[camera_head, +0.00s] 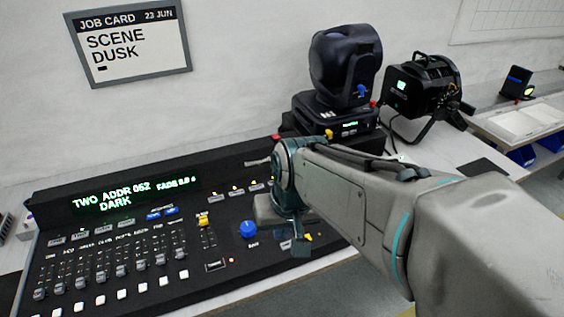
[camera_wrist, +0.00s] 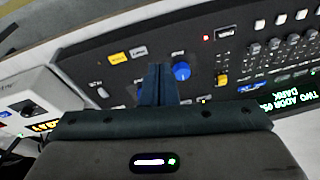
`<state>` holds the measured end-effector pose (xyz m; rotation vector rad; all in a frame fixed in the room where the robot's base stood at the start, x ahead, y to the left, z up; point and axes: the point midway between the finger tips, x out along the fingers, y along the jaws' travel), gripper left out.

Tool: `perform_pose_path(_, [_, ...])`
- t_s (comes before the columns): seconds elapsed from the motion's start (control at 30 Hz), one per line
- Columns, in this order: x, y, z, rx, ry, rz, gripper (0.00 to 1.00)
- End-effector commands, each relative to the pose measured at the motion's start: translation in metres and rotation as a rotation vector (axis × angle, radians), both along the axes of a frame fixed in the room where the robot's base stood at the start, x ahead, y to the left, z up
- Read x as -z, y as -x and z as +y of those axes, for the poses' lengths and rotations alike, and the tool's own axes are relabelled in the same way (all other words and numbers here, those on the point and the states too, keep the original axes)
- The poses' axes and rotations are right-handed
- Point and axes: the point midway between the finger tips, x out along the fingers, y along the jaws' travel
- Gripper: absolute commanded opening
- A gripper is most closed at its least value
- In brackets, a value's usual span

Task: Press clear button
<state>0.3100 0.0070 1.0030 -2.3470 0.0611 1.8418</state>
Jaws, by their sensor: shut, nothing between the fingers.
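The black lighting console (camera_head: 130,245) fills the lower left in the head view, with a green display (camera_head: 130,190) reading "TWO ADDR 052", "DARK" and "FADE". My gripper (camera_head: 301,246) is shut and empty over the console's right end, right of the blue knob (camera_head: 248,229). In the wrist view my gripper's fingers (camera_wrist: 157,70) point at the panel between the blue knob (camera_wrist: 181,71) and a yellow button (camera_wrist: 118,58) with a white button (camera_wrist: 139,52) beside it. I cannot read a "clear" label on any button. I cannot tell whether the fingertips touch the panel.
Moving-head lamp (camera_head: 345,65) and black par can (camera_head: 423,85) stand behind the console. A job card (camera_head: 130,45) on the wall reads "SCENE DUSK". Faders (camera_head: 110,285) and white buttons (camera_head: 142,287) fill the console's left. A shelf with blue bins (camera_head: 522,155) is at right.

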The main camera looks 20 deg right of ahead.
Motion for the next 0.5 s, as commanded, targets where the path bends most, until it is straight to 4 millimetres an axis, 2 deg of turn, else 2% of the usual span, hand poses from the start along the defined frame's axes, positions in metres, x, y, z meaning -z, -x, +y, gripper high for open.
perform_pose_path(0.17, [-0.002,-0.054,0.001,0.356,-0.265,0.006,0.00])
perform_pose_path(0.27, [-0.003,-0.095,-0.012,0.620,-0.440,-0.004,0.00])
perform_pose_path(0.37, [-0.001,-0.135,-0.036,0.893,-0.605,-0.017,0.00])
perform_pose_path(0.5, [0.006,-0.182,-0.084,1.252,-0.805,-0.047,0.00])
